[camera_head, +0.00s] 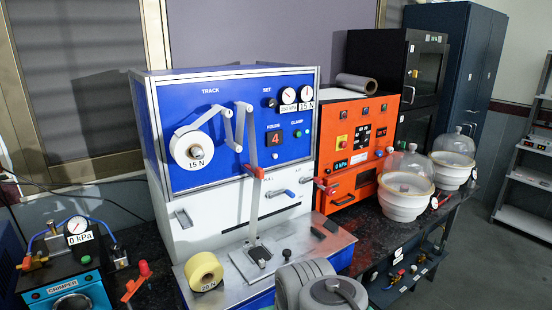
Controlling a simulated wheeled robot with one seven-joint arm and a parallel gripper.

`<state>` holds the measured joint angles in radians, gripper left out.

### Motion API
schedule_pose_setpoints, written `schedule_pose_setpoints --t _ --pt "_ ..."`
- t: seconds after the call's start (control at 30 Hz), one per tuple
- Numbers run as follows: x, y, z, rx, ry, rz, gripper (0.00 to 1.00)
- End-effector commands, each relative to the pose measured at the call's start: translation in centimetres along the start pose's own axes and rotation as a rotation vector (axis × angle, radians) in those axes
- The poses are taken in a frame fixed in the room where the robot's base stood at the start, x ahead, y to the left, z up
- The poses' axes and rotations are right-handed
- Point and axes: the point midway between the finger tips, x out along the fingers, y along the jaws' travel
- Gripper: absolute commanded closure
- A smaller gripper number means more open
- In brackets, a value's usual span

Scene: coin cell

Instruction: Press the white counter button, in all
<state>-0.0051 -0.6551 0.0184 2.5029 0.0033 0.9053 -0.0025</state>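A blue-fronted machine (180,95) stands in the middle of the bench. Its panel has a FOLDS counter (275,138) showing a red 4. A small pale spot just below the display (275,156) may be the white counter button; it is too small to be sure. A green button (297,134) sits to the right under the label CLAMP. Grey rounded links of my arm show at the bottom centre, in front of the machine. My gripper's fingers cannot be made out in this view.
A yellow tape roll (204,271) marked 20 N rests on the machine's metal ledge. A grey strip runs down from the panel to a small plate (258,262). A teal crimper (65,284) is at left, an orange unit (352,150) and glass domes (404,171) at right.

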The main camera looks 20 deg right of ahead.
Motion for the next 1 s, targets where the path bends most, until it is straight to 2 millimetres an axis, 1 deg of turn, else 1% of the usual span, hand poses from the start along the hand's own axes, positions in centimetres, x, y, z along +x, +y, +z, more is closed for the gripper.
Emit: schedule_pose_setpoints --t 0.03,0.4,1.0 --pt "0.00 0.00 0.00 0.000 0.000 0.000 0.71" --pt "0.00 0.00 0.00 0.000 0.000 0.000 1.00" --pt "0.00 0.00 0.00 0.000 0.000 0.000 1.00"
